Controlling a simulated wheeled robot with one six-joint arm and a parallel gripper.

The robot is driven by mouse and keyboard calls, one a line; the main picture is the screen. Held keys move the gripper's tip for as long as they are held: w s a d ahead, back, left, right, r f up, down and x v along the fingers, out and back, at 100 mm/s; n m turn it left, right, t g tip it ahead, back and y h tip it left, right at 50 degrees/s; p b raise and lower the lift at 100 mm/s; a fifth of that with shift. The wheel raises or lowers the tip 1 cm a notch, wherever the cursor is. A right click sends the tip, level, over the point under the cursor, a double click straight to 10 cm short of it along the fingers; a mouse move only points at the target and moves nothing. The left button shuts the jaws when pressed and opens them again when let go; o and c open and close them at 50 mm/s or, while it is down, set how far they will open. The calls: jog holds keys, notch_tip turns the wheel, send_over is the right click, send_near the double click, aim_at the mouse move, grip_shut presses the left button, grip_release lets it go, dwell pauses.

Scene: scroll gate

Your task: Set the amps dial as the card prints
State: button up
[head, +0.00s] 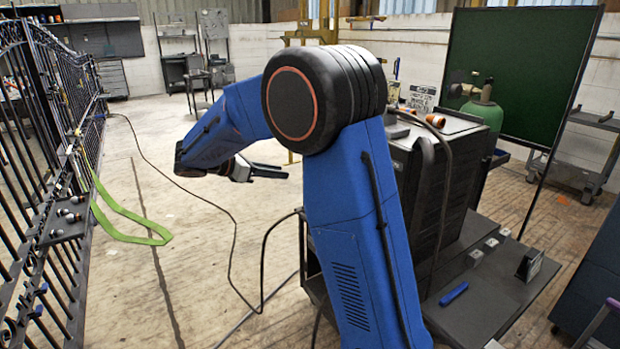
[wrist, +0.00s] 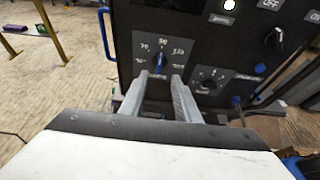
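A dial with a blue knob (wrist: 159,62) sits on a black panel in the wrist view, ringed by white numbers too blurred to read surely; it looks like the amps dial. My gripper (wrist: 161,77) is open, its two fingertips apart on either side of the line to this knob, with nothing seen between them. Whether they touch the knob I cannot tell. In the head view my gripper (head: 283,171) is left of the dark welder cabinet (head: 430,190). The dial face is hidden there.
Lower right of the blue knob is a black dial (wrist: 208,84); an OFF switch (wrist: 275,38) is upper right. A green gas cylinder (head: 483,112) stands behind the cabinet. A black cable lies on the floor. The iron gate (head: 40,150) is far left, with open floor between.

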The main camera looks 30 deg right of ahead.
jog(key=x, duration=1.3)
jog(key=shift+d+f, duration=0.15)
jog(key=shift+d, duration=0.05)
grip_shut()
